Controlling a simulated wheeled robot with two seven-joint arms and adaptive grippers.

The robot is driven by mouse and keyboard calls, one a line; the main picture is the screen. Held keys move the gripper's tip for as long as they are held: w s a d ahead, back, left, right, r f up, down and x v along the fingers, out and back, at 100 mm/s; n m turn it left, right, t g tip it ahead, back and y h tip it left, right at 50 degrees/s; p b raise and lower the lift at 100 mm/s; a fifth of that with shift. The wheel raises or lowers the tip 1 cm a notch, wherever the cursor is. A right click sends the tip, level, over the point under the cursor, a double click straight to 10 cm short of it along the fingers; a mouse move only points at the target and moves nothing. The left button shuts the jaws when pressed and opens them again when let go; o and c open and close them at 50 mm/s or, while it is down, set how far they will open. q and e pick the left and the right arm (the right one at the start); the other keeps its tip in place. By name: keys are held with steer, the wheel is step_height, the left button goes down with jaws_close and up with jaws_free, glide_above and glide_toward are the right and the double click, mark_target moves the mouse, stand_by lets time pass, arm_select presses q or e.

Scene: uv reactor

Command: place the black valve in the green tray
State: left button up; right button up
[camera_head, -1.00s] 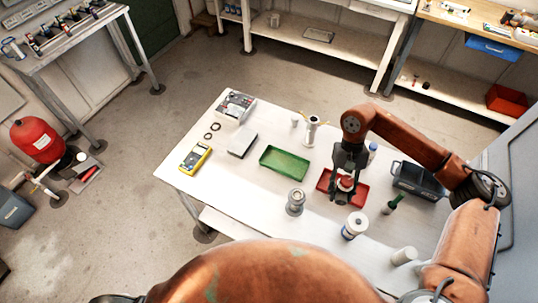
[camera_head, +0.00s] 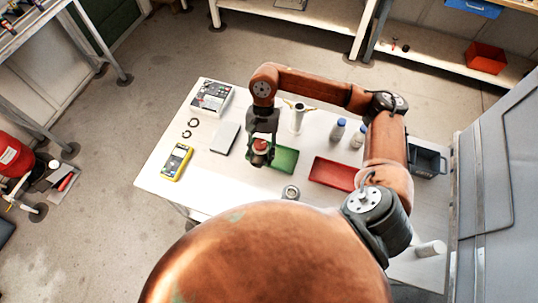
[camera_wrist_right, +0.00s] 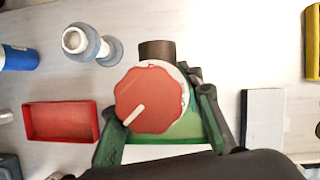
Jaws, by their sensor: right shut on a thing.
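The valve has a red round knob (camera_head: 260,144) and a dark body. My right gripper (camera_head: 259,158) is shut on it and holds it over the left part of the green tray (camera_head: 286,161). In the right wrist view the red knob (camera_wrist_right: 148,100) has a white pointer mark, and a dark brown pipe stub (camera_wrist_right: 157,50) sticks out beyond it. The green tray (camera_wrist_right: 188,128) shows behind the valve there. The gripper and valve hide part of the tray. Whether the valve touches the tray cannot be told. My left gripper is not in view.
A red tray (camera_head: 332,173) lies to the right, empty where visible. A grey flat box (camera_head: 224,138) and yellow multimeter (camera_head: 176,161) lie to the left. A metal fitting (camera_head: 290,192) stands in front.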

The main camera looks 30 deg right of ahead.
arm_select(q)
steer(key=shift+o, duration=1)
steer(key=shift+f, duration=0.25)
arm_select(e)
steer(key=m, duration=0.1)
steer(key=s+m+t, duration=0.1)
steer(key=m, duration=0.1)
steer(key=s+m+y, duration=0.1)
steer(key=m, duration=0.1)
steer(key=shift+a+f+t, duration=0.3)
steer(key=shift+f, duration=0.05)
steer(key=w+d+f+m+t, duration=0.1)
steer(key=w+d+f+m, duration=0.1)
steer(key=m, duration=0.2)
steer(key=w+d+f+m+t, duration=0.1)
steer(key=d+f+m+t, duration=0.1)
steer(key=d+f+m, duration=0.1)
steer(key=w+d+f+m+t, duration=0.1)
steer(key=w+d+f+m, duration=0.1)
steer(key=m, duration=0.4)
steer(key=shift+w+d+f+t, duration=0.15)
steer(key=shift+w+d+t, duration=0.15)
steer(key=shift+d+t, duration=0.1)
steer(key=shift+w+d+f, duration=0.35)
steer(key=shift+f, duration=0.3)
step_height(320, 180, down, 3)
steer(key=shift+w+d+f, duration=0.1)
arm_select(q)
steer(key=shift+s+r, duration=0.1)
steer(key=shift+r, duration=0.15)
